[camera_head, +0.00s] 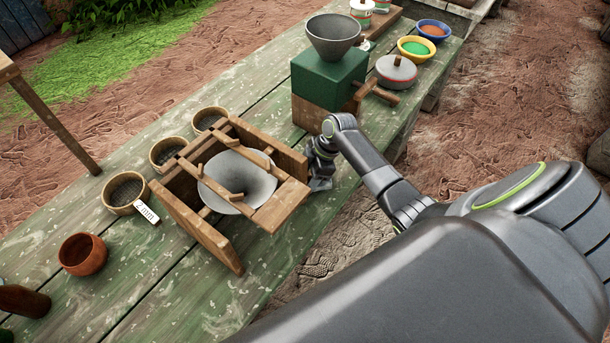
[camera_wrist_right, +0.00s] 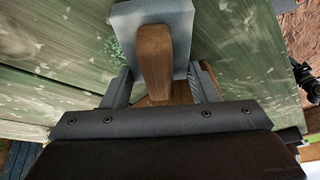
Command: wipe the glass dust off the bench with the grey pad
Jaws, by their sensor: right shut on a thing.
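The grey pad (camera_wrist_right: 182,30) has a wooden handle (camera_wrist_right: 154,62). My right gripper (camera_wrist_right: 160,84) is shut on this handle, with a dark finger on either side. The pad is over the green bench (camera_wrist_right: 55,45), and I cannot tell whether it touches it. A patch of pale green specks, which looks like the glass dust (camera_wrist_right: 114,47), shows just left of the pad. In the head view the right gripper (camera_head: 319,168) is beside the right side of the wooden frame, with a bit of the pad (camera_head: 320,184) below it. My left gripper is not in view.
A green box with a hopper (camera_head: 335,38) stands behind. Several sieves (camera_head: 121,190) and a brown pot (camera_head: 82,254) are left. The bench front is mostly clear.

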